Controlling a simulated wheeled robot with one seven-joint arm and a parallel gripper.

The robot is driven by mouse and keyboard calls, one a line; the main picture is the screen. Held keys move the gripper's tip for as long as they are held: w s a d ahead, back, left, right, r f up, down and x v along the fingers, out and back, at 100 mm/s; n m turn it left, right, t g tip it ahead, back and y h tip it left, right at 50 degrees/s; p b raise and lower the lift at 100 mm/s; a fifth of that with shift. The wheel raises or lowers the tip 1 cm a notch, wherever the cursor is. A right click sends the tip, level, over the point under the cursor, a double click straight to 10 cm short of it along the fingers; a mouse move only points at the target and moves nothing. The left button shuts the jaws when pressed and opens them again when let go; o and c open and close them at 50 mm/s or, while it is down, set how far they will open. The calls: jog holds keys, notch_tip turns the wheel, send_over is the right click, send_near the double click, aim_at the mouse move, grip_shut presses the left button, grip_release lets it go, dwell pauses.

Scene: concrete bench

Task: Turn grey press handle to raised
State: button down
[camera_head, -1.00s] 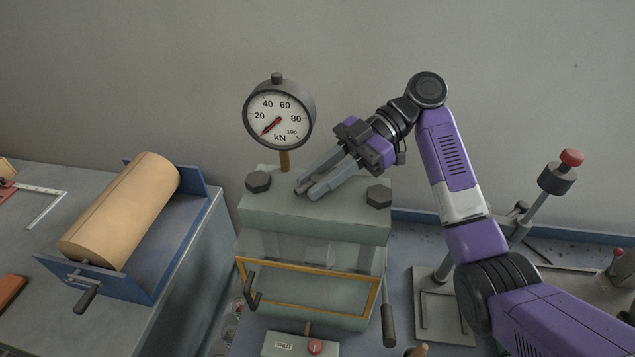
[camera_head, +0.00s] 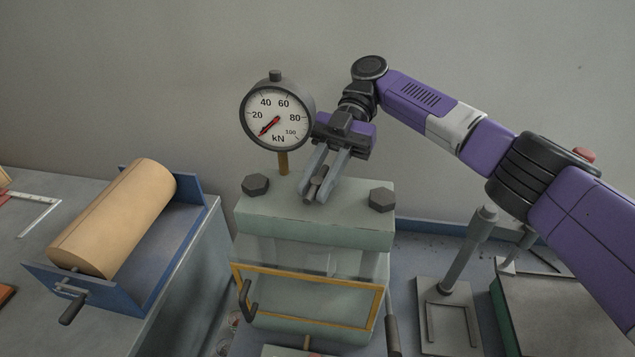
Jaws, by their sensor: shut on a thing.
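The press (camera_head: 350,225) is a pale grey-green block with a yellow-framed clear guard (camera_head: 307,319) on its front and two dark bolts on top. My gripper (camera_head: 317,194) is over the middle of the press top, pointing down, with its fingers shut on a small grey piece (camera_head: 323,180). The fingers hide much of this piece, so I cannot tell whether it is the press handle. A separate grey lever (camera_head: 392,335) hangs at the right side of the press, apart from my gripper, its lower end cut off by the frame.
A round kN gauge (camera_head: 277,114) stands close left of my gripper. A blue tray (camera_head: 190,225) with a tan roll (camera_head: 115,220) is at the left.

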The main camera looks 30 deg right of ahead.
jog(key=shift+n+g+h, duration=0.4)
jog(key=shift+g, duration=0.1)
dwell(0.3)
jog(key=c, duration=1.3)
grip_release()
jog(key=shift+o, duration=0.2)
jog(key=shift+m+t+y, duration=0.8)
jog(key=shift+m+t, duration=0.3)
jog(key=shift+t, duration=0.1)
jog(key=shift+a+m+t+p, duration=0.1)
jog(key=shift+m+t+p, duration=0.2)
jog(key=shift+m+p, duration=0.15)
